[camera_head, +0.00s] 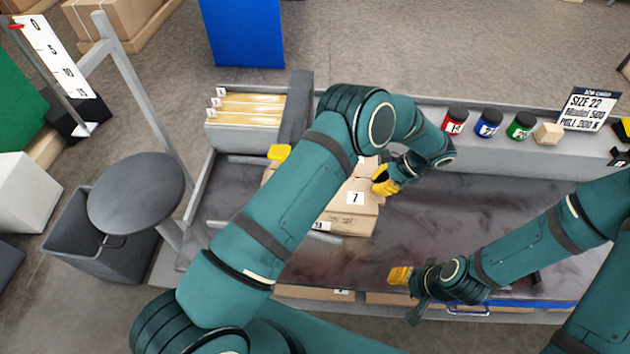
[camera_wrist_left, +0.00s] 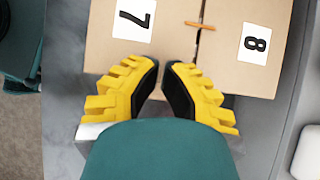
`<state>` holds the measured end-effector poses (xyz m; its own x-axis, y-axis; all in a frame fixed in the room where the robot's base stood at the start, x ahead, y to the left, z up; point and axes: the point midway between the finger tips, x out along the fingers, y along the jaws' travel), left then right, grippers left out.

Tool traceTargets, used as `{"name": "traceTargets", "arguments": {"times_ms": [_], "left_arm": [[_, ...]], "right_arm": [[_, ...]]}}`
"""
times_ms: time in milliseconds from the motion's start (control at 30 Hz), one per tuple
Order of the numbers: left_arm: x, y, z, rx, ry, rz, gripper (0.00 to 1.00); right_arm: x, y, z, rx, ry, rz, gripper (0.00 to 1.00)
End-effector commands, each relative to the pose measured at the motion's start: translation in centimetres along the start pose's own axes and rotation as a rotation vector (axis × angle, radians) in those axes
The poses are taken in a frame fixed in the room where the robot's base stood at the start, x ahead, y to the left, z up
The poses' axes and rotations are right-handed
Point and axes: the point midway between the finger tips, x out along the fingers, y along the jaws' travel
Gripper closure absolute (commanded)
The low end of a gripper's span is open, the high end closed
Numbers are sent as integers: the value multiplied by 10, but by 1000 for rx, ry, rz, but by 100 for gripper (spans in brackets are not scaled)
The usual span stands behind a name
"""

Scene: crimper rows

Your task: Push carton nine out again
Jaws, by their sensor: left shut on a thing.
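Carton seven (camera_head: 355,198) is a brown box with a white label on the bench, and carton eight (camera_wrist_left: 255,42) lies right beside it in the left wrist view. A small orange strip (camera_wrist_left: 207,25) spans their seam. No label nine shows; my left arm hides part of the carton group. My left gripper (camera_head: 385,180), with yellow fingers, is at the cartons' right side. In the left wrist view its tips (camera_wrist_left: 162,72) are close together at carton seven's near edge; what they hold is hidden. My right gripper (camera_head: 401,276) is by the bench's front edge, its jaws unclear.
Red (camera_head: 455,121), blue (camera_head: 488,123) and green (camera_head: 521,126) jars and a wooden block (camera_head: 548,134) stand on the back ledge near a sign (camera_head: 588,110). A grey bin (camera_head: 100,235) is at left. The bench top (camera_head: 470,215) between my arms is mostly clear.

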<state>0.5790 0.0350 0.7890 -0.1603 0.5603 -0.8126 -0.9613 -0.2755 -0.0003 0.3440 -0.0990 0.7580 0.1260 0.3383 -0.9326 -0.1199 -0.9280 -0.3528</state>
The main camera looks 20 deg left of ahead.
Motion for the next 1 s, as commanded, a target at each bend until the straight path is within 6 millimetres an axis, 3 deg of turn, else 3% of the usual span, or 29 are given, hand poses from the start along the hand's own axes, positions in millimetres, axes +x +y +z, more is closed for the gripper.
{"name": "traceTargets", "arguments": {"times_ms": [800,933,1000], "left_arm": [[94,0,131,-2,0,2,100],[105,1,146,0,1,1,100],[113,1,136,3,2,3,100]], "right_arm": [[2,1,0,0,0,0,53],[2,1,0,0,1,0,53],[6,2,0,0,2,0,53]]}}
